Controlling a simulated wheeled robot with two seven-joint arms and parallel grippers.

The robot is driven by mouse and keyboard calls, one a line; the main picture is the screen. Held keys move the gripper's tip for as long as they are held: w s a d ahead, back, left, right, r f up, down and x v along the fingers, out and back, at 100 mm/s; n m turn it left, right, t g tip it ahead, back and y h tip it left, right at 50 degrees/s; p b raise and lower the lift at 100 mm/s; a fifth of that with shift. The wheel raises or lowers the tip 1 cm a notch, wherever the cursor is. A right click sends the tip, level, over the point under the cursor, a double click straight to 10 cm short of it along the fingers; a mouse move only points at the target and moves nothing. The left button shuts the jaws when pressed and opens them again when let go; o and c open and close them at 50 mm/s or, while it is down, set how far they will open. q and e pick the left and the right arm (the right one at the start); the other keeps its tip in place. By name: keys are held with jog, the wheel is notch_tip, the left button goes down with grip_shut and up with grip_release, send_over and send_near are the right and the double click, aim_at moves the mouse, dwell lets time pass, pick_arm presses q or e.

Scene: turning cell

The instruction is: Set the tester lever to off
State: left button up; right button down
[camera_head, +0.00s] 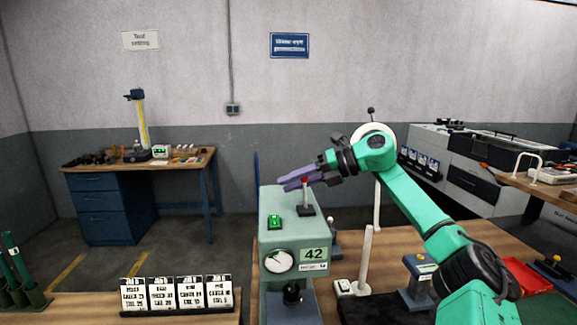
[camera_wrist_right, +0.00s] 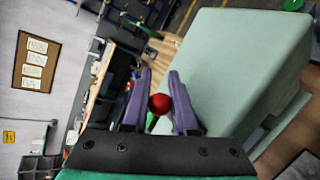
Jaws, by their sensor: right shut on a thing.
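The tester (camera_head: 287,240) is a pale green box marked 42, standing on the wooden bench in the middle of the head view. Its lever (camera_head: 305,196) rises about upright from a dark base on the top face. My right gripper (camera_head: 300,180) reaches in from the right, with its purple fingers at the lever's top. In the right wrist view the lever's red knob (camera_wrist_right: 159,103) sits between the fingers (camera_wrist_right: 160,95), which are shut on it. The fingers partly cover the knob in the head view. My left gripper is not in view.
The tester carries a green switch (camera_head: 274,222), a round gauge (camera_head: 278,261) and a black knob (camera_head: 291,293). A white post (camera_head: 366,262) and a grey-blue device (camera_head: 418,280) stand to its right. Several printed cards (camera_head: 176,293) stand at the front left.

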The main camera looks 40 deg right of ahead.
jog(key=shift+w+d+m+g+p, duration=0.15)
jog(key=shift+w+m+g+p, duration=0.25)
jog(key=shift+p, duration=0.6)
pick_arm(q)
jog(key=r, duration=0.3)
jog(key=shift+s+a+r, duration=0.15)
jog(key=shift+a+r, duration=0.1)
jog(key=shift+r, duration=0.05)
pick_arm(e)
jog(key=shift+s+f, duration=0.15)
jog(key=shift+f, duration=0.25)
jog(key=c, duration=0.7)
grip_release()
jog(key=shift+s+d, duration=0.1)
jog(key=shift+d, duration=0.05)
jog(key=shift+v, duration=7.1)
